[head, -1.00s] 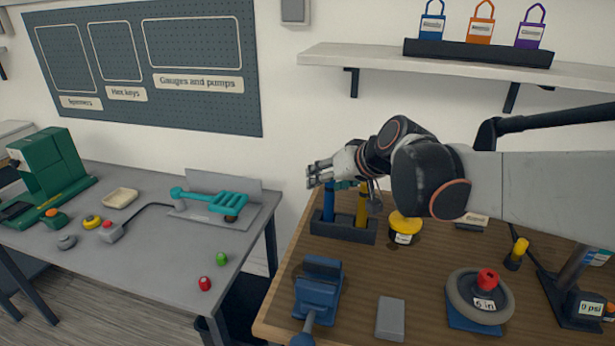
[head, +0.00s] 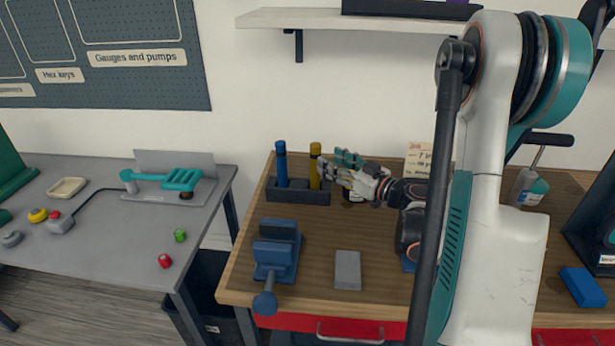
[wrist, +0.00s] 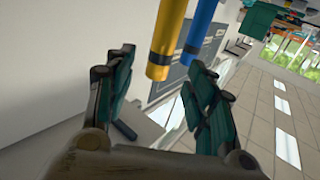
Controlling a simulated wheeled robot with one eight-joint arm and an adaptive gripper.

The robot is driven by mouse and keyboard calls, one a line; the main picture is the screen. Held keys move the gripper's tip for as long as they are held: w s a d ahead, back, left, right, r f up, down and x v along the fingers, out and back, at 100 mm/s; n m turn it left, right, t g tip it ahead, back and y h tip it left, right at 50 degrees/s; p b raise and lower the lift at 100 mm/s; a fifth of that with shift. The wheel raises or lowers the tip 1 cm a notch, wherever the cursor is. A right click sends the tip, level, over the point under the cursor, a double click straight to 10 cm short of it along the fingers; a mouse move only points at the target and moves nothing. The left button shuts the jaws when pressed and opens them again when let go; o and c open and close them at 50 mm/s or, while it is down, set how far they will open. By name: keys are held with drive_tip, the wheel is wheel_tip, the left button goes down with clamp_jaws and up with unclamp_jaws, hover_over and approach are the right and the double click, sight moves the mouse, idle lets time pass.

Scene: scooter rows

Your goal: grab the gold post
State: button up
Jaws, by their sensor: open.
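The gold post (head: 315,167) stands upright in a dark holder (head: 298,197) on the wooden bench, just right of a blue post (head: 281,164). My gripper (head: 334,168) is open and empty, just right of the gold post, with its fingers pointing left toward it. In the wrist view the gold post (wrist: 168,42) and the blue post (wrist: 199,38) show tilted beyond the spread fingers of my gripper (wrist: 165,100). The gold post lies between the finger directions and looks apart from both fingers. The holder is not seen in the wrist view.
A blue vise (head: 275,250) and a grey block (head: 347,270) sit on the bench in front of the holder. A shelf (head: 370,22) is on the wall above. A grey table (head: 110,215) stands to the left across a gap. A yellow object behind my gripper is mostly hidden.

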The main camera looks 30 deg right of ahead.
sight(316, 153)
drive_tip(key=b+x, duration=0.1)
drive_tip(key=x, duration=0.6)
clamp_jaws()
